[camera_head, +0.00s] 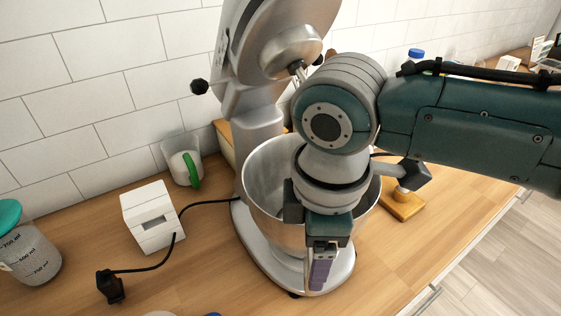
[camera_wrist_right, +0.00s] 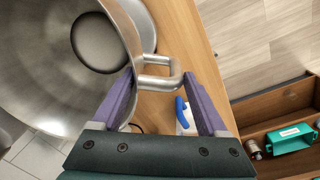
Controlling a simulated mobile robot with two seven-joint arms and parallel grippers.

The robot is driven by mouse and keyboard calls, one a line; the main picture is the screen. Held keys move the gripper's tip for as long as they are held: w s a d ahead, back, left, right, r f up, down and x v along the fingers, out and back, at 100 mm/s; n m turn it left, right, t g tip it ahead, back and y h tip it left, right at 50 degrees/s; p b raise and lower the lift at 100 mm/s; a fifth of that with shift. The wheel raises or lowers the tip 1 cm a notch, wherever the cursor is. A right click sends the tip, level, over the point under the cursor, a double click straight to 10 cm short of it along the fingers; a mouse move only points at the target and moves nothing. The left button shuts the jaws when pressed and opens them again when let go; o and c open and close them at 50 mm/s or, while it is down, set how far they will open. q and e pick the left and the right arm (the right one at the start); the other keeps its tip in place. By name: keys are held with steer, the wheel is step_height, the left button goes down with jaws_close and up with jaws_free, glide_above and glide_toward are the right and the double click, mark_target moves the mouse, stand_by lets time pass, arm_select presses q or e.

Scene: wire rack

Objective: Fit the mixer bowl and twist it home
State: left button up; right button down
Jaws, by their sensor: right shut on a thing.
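The silver mixer (camera_head: 259,143) stands on the wooden counter with its head tilted up. The metal mixer bowl (camera_head: 262,180) is upright over the mixer's base plate (camera_head: 248,250). Whether its foot is locked in the plate is hidden. In the right wrist view the bowl (camera_wrist_right: 40,70) fills the left side, and its handle (camera_wrist_right: 160,83) lies between my purple fingertips. My right gripper (camera_head: 322,270) points down at the bowl's near side and is shut on this handle. My right arm covers part of the bowl. My left gripper is not in view.
A white box (camera_head: 150,216), a black plug (camera_head: 110,287) with its cord, a glass cup (camera_head: 182,160) and a measuring jug (camera_head: 28,250) stand to the left. A tiled wall is behind. An open drawer (camera_wrist_right: 280,105) lies below the counter's edge.

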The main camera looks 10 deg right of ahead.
steer(key=shift+w+p, duration=0.1)
steer(key=shift+p, duration=0.3)
stand_by(0.8)
steer(key=shift+f, duration=0.3)
stand_by(0.5)
steer(key=shift+f, duration=0.15)
stand_by(0.5)
steer(key=shift+f, duration=0.1)
stand_by(0.5)
steer(key=shift+f, duration=0.2)
stand_by(0.5)
